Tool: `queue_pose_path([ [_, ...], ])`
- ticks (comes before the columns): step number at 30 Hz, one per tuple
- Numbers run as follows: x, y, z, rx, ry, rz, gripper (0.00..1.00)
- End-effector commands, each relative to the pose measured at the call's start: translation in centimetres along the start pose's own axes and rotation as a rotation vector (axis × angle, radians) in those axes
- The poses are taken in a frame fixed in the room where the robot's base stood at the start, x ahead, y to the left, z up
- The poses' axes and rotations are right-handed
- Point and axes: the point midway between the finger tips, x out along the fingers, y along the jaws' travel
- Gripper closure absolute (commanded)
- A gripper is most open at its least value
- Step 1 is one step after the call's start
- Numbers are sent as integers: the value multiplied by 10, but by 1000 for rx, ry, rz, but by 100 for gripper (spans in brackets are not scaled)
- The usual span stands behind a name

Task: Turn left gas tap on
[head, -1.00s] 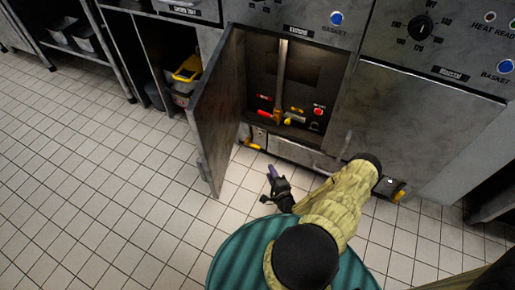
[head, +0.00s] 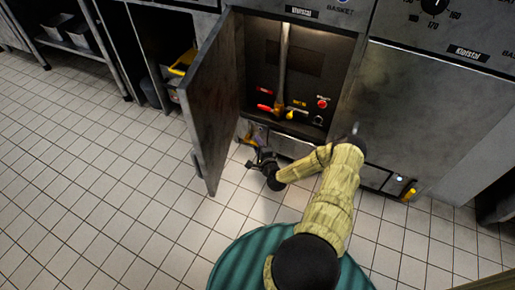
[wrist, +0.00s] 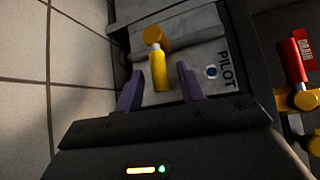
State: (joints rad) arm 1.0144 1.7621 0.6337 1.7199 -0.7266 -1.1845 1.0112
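The left gas tap has a yellow handle (wrist: 158,66) on a rounder orange-yellow body, beside a "PILOT" label on the grey panel in the wrist view. The handle points down the picture, toward my gripper. My gripper (wrist: 158,78) is open, with one purple finger on each side of the handle and a visible gap on both sides. In the head view my gripper (head: 257,141) is low at the cabinet's left base, beside the open door, and mostly covers the tap there.
The open cabinet door (head: 213,105) stands just left of my gripper. Inside the cabinet are a red drain handle (wrist: 294,62), a yellow handle (head: 297,110) and a red button (head: 322,103). Another yellow tap (head: 409,194) is at the right. Tiled floor is clear at left.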

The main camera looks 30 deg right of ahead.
Motion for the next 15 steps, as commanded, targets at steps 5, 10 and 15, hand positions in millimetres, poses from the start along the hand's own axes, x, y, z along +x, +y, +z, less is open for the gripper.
queue_pose_path([
  [5,7,0,0,0,1,0,61],
  [10,7,-1,0,0,1,0,61],
  [15,7,-1,0,0,1,0,91],
])
